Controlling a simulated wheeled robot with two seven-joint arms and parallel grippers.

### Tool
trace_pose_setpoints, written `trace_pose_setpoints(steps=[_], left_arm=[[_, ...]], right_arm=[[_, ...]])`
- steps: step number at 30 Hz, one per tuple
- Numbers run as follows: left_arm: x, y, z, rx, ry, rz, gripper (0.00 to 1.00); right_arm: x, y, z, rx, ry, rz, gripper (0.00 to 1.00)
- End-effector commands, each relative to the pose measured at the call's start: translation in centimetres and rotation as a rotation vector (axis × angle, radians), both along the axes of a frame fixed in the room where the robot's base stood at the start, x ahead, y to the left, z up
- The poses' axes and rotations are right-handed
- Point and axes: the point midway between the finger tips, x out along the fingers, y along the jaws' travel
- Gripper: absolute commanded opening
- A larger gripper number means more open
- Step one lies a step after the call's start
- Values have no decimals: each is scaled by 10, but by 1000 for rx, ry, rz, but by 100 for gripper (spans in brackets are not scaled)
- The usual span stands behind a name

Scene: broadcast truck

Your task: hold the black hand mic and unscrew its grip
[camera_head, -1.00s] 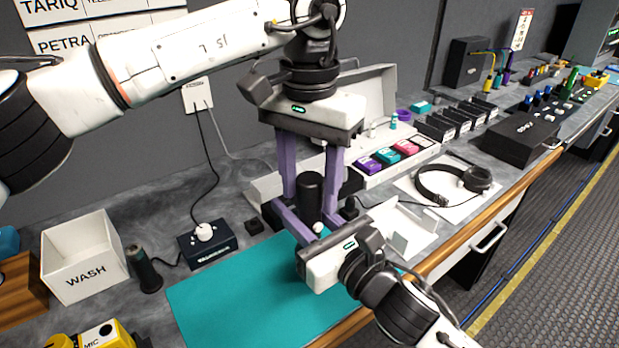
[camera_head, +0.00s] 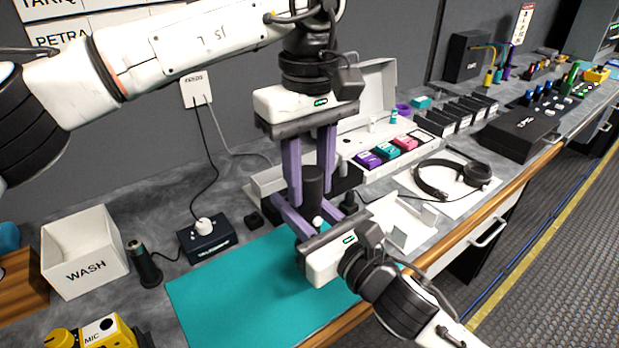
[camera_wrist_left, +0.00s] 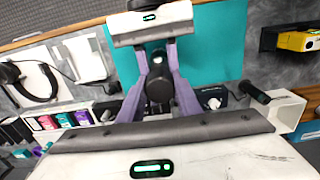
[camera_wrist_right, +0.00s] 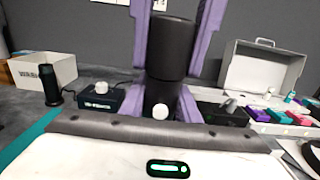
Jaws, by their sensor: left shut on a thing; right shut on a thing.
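The black hand mic (camera_head: 313,186) stands upright between my two grippers above the teal mat (camera_head: 232,300). My left gripper (camera_head: 312,172) comes from above, shut on the mic's upper part. My right gripper (camera_head: 305,218) comes from the front right, shut on its lower part. In the right wrist view the mic's black body (camera_wrist_right: 171,48) shows a seam around it and a white round knob (camera_wrist_right: 160,111) low on its near side. In the left wrist view I look down on the mic's dark end (camera_wrist_left: 158,88) between the purple fingers. The fingers hide parts of its sides.
A white WASH bin (camera_head: 86,256), a dark cylinder on a cable (camera_head: 143,264) and a black box with a white knob (camera_head: 206,240) stand left of the mat. Headphones (camera_head: 452,180) lie at right. An open case (camera_head: 372,105) stands behind. The mat's front left is clear.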

Motion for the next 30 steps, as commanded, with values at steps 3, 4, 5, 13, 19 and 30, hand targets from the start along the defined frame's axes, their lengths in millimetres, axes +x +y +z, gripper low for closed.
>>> trace_pose_setpoints(steps=[3,4,5,13,19,30], left_arm=[[0,2,0,3,-1,256,4],[0,2,0,3,-2,322,4],[0,2,0,3,-1,389,4],[0,1,1,2,-1,984,4],[-1,1,1,1,0,1425,4],[0,0,1,-1,-3,2245,4]], right_arm=[[0,-1,-2,-1,6,-2,0],[0,-1,-2,-1,6,-2,0],[0,-1,-2,-1,6,-2,0],[1,-1,-2,0,7,-3,0],[1,-1,-2,0,7,-3,0],[1,-1,-3,-1,7,-4,0]])
